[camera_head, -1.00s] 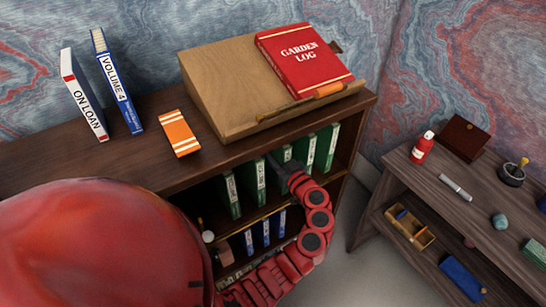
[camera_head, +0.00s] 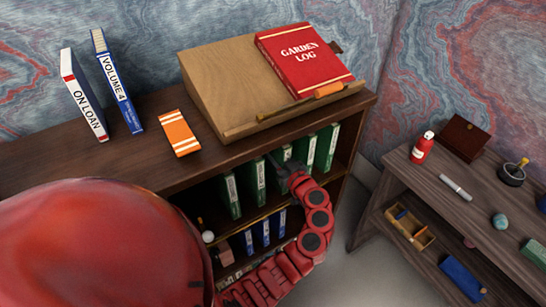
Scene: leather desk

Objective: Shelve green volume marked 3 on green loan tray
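Several green volumes with white spine labels stand upright on the upper inner shelf of the dark bookcase, one at the left (camera_head: 231,195), one beside it (camera_head: 257,180) and others to the right (camera_head: 327,148). The spine numbers are too small to read, so I cannot tell which is marked 3. I cannot identify a green loan tray.
Above stand the ON LOAN book (camera_head: 84,96), VOLUME 4 (camera_head: 117,84), an orange box (camera_head: 179,133) and a sloped wooden stand (camera_head: 215,85) bearing the red GARDEN LOG (camera_head: 303,60). Small blue books (camera_head: 266,232) stand below. A side table (camera_head: 440,190) holds small items.

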